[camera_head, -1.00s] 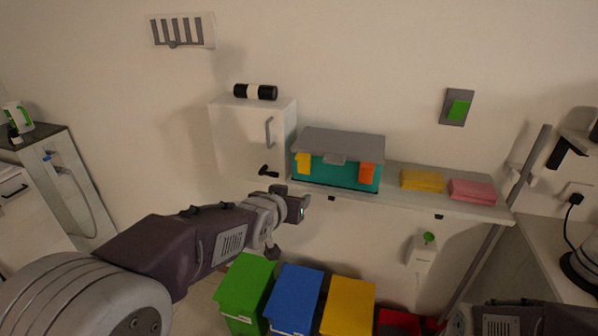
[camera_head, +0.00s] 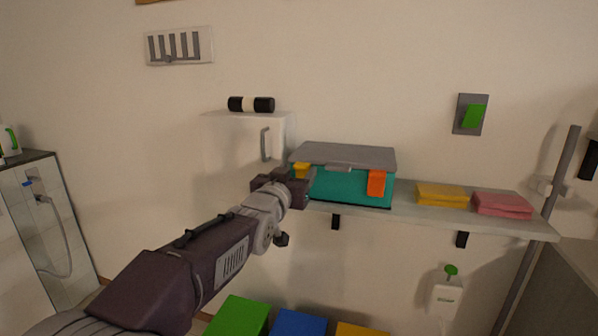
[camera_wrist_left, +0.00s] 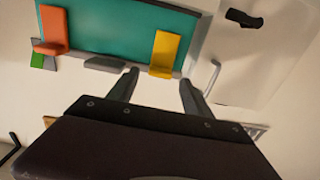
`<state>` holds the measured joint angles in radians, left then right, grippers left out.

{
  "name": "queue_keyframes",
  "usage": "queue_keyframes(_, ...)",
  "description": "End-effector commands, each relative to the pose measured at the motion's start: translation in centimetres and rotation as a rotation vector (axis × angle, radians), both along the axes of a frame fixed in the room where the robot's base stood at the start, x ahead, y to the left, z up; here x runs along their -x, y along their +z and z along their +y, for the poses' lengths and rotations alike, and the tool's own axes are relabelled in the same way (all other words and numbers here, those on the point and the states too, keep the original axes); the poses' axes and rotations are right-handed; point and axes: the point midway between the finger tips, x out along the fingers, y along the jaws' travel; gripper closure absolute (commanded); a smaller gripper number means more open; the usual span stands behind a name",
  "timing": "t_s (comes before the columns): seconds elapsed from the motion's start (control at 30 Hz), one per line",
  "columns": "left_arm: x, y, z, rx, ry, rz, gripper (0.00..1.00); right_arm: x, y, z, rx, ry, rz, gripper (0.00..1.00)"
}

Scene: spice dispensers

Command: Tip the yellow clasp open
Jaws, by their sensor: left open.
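The yellow clasp (camera_head: 301,170) is on the front left of a teal box (camera_head: 338,184) with a grey lid (camera_head: 345,155). In the head view my left gripper (camera_head: 304,186) is in front of that corner and hides the clasp's lower part. In the left wrist view the yellow clasp (camera_wrist_left: 164,54) lies flat against the teal front, ahead of and between the open, empty fingers (camera_wrist_left: 158,88). I see no contact between fingers and clasp. An orange clasp (camera_head: 376,183) is on the box's right side. My right gripper is not in view.
The box stands on a wall shelf (camera_head: 408,210) with folded yellow (camera_head: 442,194) and pink (camera_head: 502,204) cloths to its right. A white cabinet (camera_head: 232,140) with a handle is close on the left. Green, blue and yellow bins stand below.

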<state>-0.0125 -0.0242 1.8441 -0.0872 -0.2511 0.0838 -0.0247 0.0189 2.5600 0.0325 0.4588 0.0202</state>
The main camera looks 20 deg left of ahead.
Motion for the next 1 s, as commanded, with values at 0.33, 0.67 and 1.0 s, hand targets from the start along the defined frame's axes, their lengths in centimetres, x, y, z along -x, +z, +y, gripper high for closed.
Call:
queue_keyframes(0.33, -2.7, 0.0, -0.1, 0.001, 0.0, 0.001, 0.42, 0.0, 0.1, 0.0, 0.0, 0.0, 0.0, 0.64)
queue_keyframes(0.67, -2.7, -0.1, -0.1, 0.001, 0.0, 0.001, 0.97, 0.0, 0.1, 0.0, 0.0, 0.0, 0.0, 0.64)
queue_keyframes(1.0, -2.7, -0.1, -0.1, 0.001, 0.0, 0.001, 1.0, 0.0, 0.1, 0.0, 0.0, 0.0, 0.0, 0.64)
